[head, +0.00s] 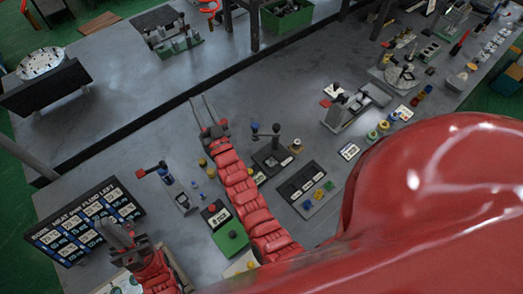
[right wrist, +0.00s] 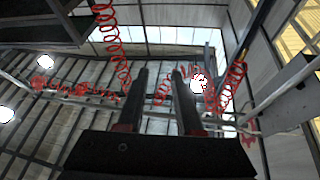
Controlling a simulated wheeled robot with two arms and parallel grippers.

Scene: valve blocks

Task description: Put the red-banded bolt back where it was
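I cannot make out a red-banded bolt in either view; the small parts on the bench are too small to tell apart. My right gripper (head: 199,98) reaches over the grey bench (head: 300,90), with its two fingers apart and nothing between them. In the right wrist view its fingers (right wrist: 160,75) are also apart and empty, against the ceiling. My left gripper (head: 122,232) is low at the left, beside the lettered board (head: 88,222). Its fingertips are too unclear to judge, and I see no bolt there.
A black block with a round metal plate (head: 41,63) stands at the far left. A rack with upright metal pieces (head: 174,40) and a green bin (head: 287,14) are at the back. Lever fixtures (head: 268,150) crowd the bench near my right arm.

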